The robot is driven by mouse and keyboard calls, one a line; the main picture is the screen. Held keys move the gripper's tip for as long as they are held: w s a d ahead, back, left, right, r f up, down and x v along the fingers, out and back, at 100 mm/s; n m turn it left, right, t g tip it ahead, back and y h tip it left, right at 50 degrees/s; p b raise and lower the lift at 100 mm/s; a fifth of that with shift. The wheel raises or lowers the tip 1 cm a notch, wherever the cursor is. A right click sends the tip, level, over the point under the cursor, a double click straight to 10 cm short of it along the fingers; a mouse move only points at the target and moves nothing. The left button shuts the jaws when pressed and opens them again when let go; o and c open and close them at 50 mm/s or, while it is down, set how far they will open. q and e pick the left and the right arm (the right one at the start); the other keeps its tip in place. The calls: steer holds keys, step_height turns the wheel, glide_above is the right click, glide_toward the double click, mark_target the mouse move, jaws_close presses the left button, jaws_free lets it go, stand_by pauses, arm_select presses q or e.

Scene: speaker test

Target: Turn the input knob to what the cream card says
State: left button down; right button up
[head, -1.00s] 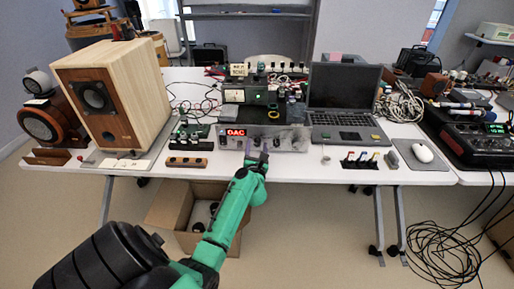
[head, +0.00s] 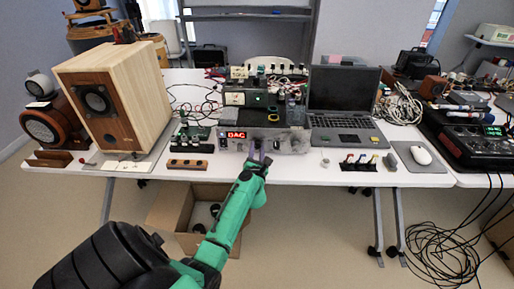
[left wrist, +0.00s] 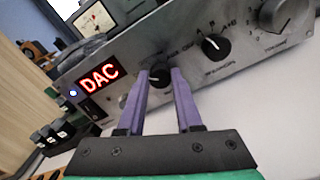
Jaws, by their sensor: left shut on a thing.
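The silver amplifier (head: 290,146) sits at the table's front edge, and its red display (head: 236,135) reads DAC. The display also shows large in the left wrist view (left wrist: 98,76). My left gripper (head: 259,147) reaches the amplifier's front from below. In the left wrist view its purple fingers (left wrist: 160,73) are shut on the black input knob (left wrist: 159,78), one on each side. The knob's white pointer mark is partly visible. My right gripper is not in view.
Right of the held knob are another black knob (left wrist: 215,46) and a larger grey knob (left wrist: 286,14). A laptop (head: 343,105) stands to the right and a wooden speaker (head: 115,98) to the left. An open cardboard box (head: 172,206) is under the table.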

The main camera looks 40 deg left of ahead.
arm_select(q)
steer(key=m+p, duration=0.2)
steer(key=m, duration=0.1)
steer(key=shift+r+m, duration=0.1)
steer(key=shift+m, duration=0.2)
steer(key=m+p, duration=0.1)
steer(key=m, duration=0.2)
steer(key=shift+m+p, duration=0.3)
steer(key=m+p, duration=0.1)
steer(key=m, duration=0.2)
steer(key=shift+m, duration=0.3)
steer(key=shift+f+m+p, duration=0.2)
steer(key=shift+m+p, duration=0.35)
steer(key=shift+m, duration=0.95)
steer(key=c, duration=0.6)
jaws_free()
